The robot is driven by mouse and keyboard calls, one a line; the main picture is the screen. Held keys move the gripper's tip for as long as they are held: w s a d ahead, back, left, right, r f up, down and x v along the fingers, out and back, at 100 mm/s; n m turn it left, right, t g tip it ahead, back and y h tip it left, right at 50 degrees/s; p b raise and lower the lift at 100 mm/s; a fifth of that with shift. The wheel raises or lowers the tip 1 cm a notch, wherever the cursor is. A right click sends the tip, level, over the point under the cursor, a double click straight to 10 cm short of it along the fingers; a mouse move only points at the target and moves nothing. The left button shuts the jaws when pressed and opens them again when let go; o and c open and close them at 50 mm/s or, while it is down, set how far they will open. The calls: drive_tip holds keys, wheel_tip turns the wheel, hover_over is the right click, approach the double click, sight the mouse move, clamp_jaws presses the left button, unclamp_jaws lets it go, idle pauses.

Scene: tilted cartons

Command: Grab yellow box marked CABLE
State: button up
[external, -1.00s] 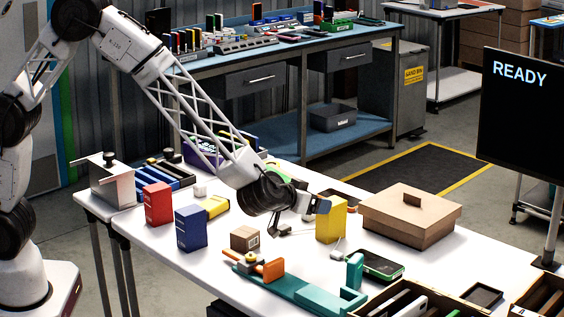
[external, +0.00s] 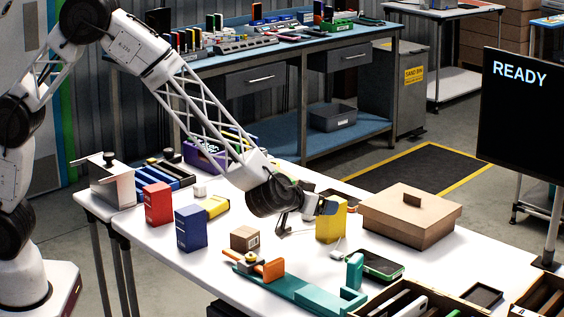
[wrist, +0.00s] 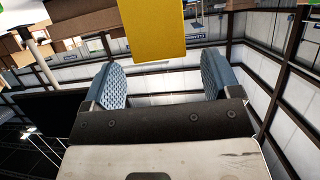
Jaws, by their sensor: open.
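A yellow box (external: 331,225) stands on the white table, left of the brown lidded carton. I cannot read any marking on it. In the wrist view the yellow box (wrist: 155,28) is at the top centre, ahead of the fingers and lined up with the gap between them. My gripper (external: 306,217) is beside the box's left side, close to it, and one finger overlaps its upper part in the external view. Whether they touch is unclear. In the wrist view my gripper (wrist: 165,80) has its two blue padded fingers wide apart with nothing between them.
A brown lidded carton (external: 412,217) stands right of the yellow box. A small brown box (external: 244,238), a blue box (external: 190,228) and a red box (external: 157,203) are to the left. A green-edged device (external: 376,265) and teal tray (external: 300,290) lie in front.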

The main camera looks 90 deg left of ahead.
drive_tip(key=shift+x, duration=2.6)
drive_tip(key=shift+f, duration=0.1)
drive_tip(key=c, duration=1.2)
drive_tip(key=shift+o, duration=0.2)
drive_tip(key=shift+r, duration=5.05)
